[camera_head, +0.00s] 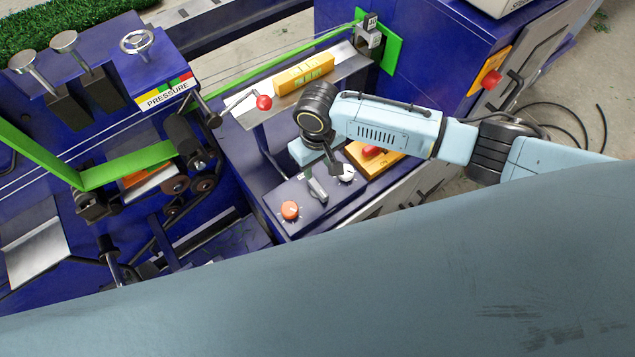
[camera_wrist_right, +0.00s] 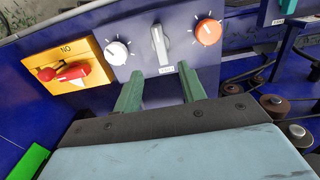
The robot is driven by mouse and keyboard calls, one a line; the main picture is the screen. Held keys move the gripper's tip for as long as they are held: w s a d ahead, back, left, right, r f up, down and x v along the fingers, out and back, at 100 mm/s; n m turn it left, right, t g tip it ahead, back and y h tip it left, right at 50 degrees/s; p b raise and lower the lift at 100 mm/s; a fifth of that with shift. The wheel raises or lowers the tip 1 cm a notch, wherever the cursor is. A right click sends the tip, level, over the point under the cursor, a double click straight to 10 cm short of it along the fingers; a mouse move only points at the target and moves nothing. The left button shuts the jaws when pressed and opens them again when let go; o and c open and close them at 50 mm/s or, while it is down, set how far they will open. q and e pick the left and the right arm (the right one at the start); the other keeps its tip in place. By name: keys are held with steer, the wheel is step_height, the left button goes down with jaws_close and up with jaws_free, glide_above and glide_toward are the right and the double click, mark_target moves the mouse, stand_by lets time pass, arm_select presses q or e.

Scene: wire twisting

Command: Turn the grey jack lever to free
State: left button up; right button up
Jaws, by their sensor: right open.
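The grey jack lever (camera_wrist_right: 159,45) sits on a blue panel between a white knob (camera_wrist_right: 118,53) and an orange-red knob (camera_wrist_right: 208,31). In the head view the lever (camera_head: 317,188) shows just beyond my gripper's tips. My right gripper (camera_wrist_right: 158,82) is open, its two green fingers apart and pointing at the panel below the lever. My left gripper is not in view.
A yellow plate with a red switch (camera_wrist_right: 73,72) lies beside the white knob. In the head view, a red-balled handle (camera_head: 263,102), a yellow block (camera_head: 303,74) and rollers (camera_head: 185,140) stand around the panel. A large grey-blue surface fills the foreground.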

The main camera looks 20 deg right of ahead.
mark_target(317, 184)
step_height(317, 184, down, 10)
steer(key=shift+f+b, duration=0.1)
steer(key=shift+b, duration=0.65)
jaws_close()
